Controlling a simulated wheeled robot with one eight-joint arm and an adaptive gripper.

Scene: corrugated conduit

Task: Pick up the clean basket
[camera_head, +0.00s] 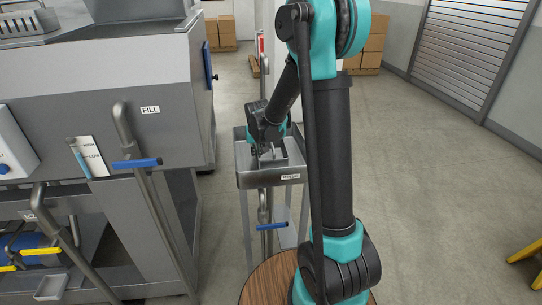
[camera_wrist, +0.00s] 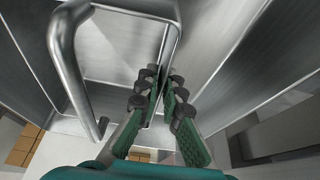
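My gripper (camera_wrist: 162,82) points down into a grey metal tray-like container, with its two dark green finger pads a small gap apart. A bent grey metal handle (camera_wrist: 68,62) arches over from the left in the wrist view, and its far leg runs down to the fingertips. I cannot tell whether the pads press on it. In the head view my gripper (camera_head: 268,150) is over a grey metal top (camera_head: 262,181) with a small label at its front. A metal basket (camera_head: 24,24) sits on the machine at the upper left; which basket is the clean one is unclear.
A large grey machine (camera_head: 110,80) with a label reading FILL stands at the left. Bent pipes with blue handles (camera_head: 136,163) and a yellow handle (camera_head: 40,251) stick out in front. Cardboard boxes (camera_head: 220,32) stand at the back. The floor at the right is mostly clear.

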